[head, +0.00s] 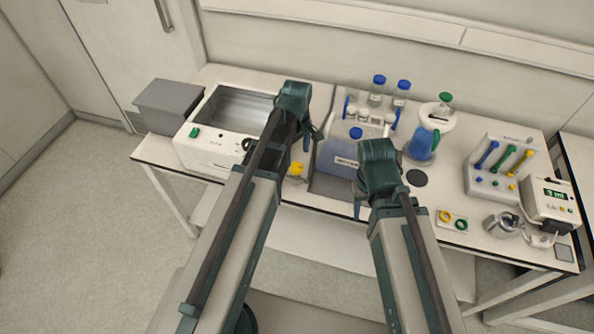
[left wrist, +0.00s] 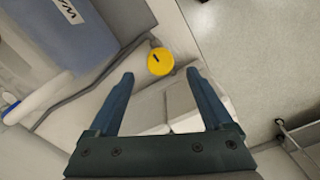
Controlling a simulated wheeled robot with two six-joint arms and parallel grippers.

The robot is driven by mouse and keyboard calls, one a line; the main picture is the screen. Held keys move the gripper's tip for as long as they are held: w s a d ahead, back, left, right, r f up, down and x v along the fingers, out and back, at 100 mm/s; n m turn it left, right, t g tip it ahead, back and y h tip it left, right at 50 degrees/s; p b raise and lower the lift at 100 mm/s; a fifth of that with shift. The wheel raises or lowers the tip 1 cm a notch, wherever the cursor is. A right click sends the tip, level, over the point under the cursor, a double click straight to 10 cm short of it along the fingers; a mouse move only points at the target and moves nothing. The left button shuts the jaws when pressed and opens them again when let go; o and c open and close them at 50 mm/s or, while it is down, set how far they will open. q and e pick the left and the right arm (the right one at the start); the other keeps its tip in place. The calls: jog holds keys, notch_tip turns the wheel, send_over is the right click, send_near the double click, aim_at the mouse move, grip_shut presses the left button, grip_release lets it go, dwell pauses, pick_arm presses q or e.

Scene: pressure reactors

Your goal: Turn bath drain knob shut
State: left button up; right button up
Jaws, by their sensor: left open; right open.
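The yellow round knob (head: 296,168), which looks like the drain knob, sits at the right front of the white bath (head: 205,154). In the left wrist view the knob (left wrist: 160,61) has a short black mark on its face. My left gripper (head: 306,140) is open above it. In the left wrist view its fingertips (left wrist: 159,76) are apart, with the knob framed just beyond them and not held. My right gripper (head: 362,198) is open and empty, in front of the blue container, partly hidden by its own arm.
A blue container (head: 338,158) stands right of the knob; it also shows in the left wrist view (left wrist: 72,32). A grey pipe (left wrist: 112,58) runs beside the knob. Bottles, a blue jug (head: 423,144) and a tool rack (head: 497,166) stand further right. Open floor lies in front.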

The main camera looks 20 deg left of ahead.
aim_at(297, 167)
pick_arm(q)
notch_tip(297, 167, down, 6)
jog(key=b, duration=0.4)
jog(key=shift+r, duration=0.2)
jog(key=shift+r, duration=0.1)
jog(key=shift+c, duration=0.2)
grip_shut()
